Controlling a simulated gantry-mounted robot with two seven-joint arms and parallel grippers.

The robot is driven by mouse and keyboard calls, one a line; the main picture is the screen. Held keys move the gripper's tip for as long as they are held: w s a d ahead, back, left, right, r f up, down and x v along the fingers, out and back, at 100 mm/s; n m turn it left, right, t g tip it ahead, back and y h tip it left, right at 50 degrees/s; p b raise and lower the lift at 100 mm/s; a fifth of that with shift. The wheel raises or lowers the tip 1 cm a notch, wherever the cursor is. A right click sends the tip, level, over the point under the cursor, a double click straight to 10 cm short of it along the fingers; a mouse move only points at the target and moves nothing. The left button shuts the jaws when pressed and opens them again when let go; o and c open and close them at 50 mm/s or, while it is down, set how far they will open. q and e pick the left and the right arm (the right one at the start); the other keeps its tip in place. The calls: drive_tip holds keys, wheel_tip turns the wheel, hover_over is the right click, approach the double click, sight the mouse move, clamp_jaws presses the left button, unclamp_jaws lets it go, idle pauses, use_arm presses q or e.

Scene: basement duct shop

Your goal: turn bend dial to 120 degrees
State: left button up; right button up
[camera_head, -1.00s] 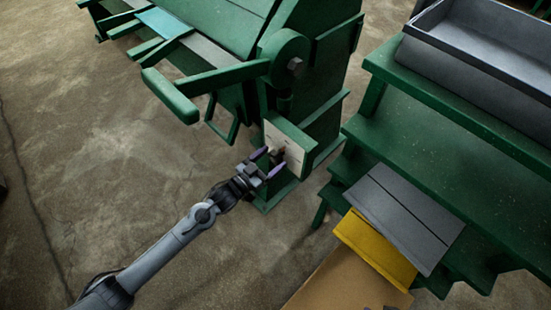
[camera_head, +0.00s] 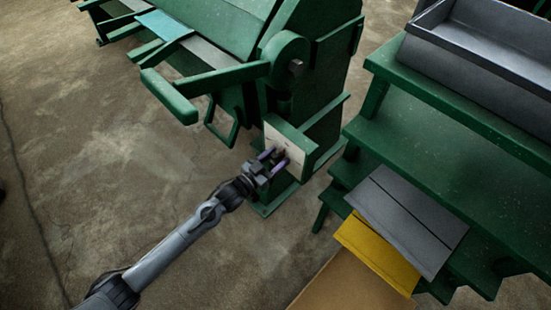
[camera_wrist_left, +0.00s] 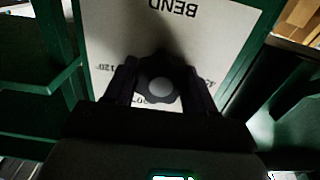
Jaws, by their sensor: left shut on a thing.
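The bend dial is a dark scalloped knob with a grey round centre (camera_wrist_left: 160,91) in the left wrist view. It sits on a white panel (camera_wrist_left: 215,45) printed "BEND", upside down here, with a "120°" mark left of the knob and other marks partly hidden. In the head view the panel (camera_head: 291,150) is on the green machine's end. My left gripper (camera_head: 275,160) reaches the panel, its fingers on both sides of the knob, shut on it; the gripper also shows in the left wrist view (camera_wrist_left: 161,88). The knob's pointer cannot be made out. My right gripper is not in view.
The green brake machine (camera_head: 315,60) with a long handle (camera_head: 215,78) stands behind. A green stepped rack (camera_head: 440,125) with a grey tray (camera_head: 490,55), grey sheets (camera_head: 405,220) and a yellow sheet (camera_head: 375,250) is at right. Concrete floor (camera_head: 100,170) is clear at left.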

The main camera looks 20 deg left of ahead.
use_arm(q)
drive_tip(key=shift+r+m+p, duration=0.15)
drive_tip(key=shift+m+p, duration=0.8)
drive_tip(key=shift+m, duration=0.05)
drive_tip(key=m+p, duration=0.1)
drive_tip(key=m, duration=0.1)
drive_tip(key=shift+d+m+p, duration=0.1)
drive_tip(key=shift+m+p, duration=0.2)
drive_tip(key=shift+p, duration=0.05)
drive_tip(key=m+p, duration=0.1)
drive_tip(key=m, duration=0.2)
drive_tip(key=shift+m+p, duration=0.3)
drive_tip(key=shift+s+d+f+m+p, duration=0.1)
drive_tip(key=shift+m+p, duration=0.2)
drive_tip(key=shift+m, duration=0.6)
drive_tip(key=shift+f+m+p, duration=0.1)
drive_tip(key=shift+m+p, duration=0.2)
drive_tip(key=shift+m, duration=0.6)
drive_tip(key=o, duration=1)
drive_tip(key=shift+c, duration=0.2)
